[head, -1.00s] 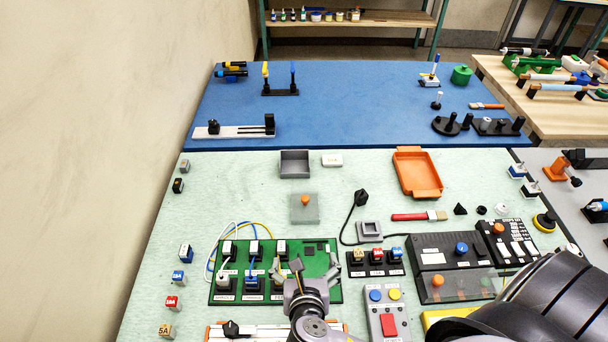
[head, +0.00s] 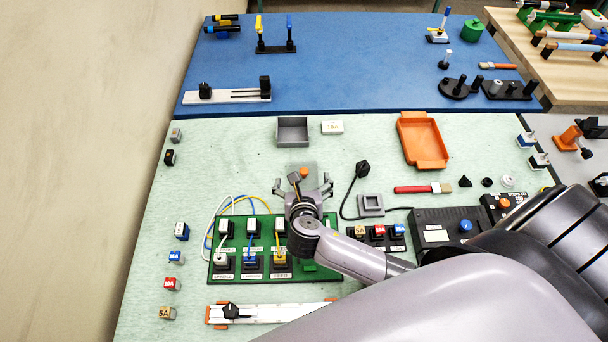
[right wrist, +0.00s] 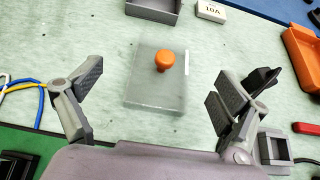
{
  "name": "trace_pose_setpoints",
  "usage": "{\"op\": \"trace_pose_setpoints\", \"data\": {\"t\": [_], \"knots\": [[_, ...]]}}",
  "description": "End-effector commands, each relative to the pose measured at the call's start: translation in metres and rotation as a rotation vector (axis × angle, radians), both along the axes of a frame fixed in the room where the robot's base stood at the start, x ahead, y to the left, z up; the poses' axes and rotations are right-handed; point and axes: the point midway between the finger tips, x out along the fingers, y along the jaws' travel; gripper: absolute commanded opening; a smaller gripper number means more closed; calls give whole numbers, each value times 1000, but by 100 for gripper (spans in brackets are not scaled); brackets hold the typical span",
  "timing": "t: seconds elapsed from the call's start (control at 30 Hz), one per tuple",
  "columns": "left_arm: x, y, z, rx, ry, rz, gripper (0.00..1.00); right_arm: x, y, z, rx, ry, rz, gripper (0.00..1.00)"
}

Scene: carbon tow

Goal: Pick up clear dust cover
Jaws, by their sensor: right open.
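The clear dust cover (right wrist: 152,92) is a flat, see-through plate with an orange knob (right wrist: 165,60) on it. It lies on the pale green mat. In the head view the cover (head: 312,168) shows just beyond my right gripper, which partly hides it, and its orange knob (head: 304,172) shows between the fingers. My right gripper (head: 304,188) is open and empty. In the right wrist view its fingers (right wrist: 158,98) stand wide apart on either side of the cover, apart from the knob. My left gripper is not in view.
A green board (head: 230,272) with plugs and cables lies under my right arm. A grey open box (head: 293,143) and a white 10A block (head: 332,127) are beyond the cover. A grey square frame (head: 371,214) and black cable lie to the right, with an orange tray (head: 431,163) farther off.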

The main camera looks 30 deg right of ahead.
Motion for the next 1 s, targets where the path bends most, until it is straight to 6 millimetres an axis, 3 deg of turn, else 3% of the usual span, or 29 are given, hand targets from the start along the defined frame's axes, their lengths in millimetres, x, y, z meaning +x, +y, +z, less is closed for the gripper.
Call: {"op": "trace_pose_setpoints", "data": {"t": [0.17,0.53,0.83,1.0], "knots": [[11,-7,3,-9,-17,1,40,9,-5,-4,0,-1,0,93],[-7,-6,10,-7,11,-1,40,42,-28,-24,0,1,-2,93],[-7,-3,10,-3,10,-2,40,46,-29,-26,2,0,0,93],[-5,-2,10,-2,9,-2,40,46,-29,-26,1,1,0,83]]}}
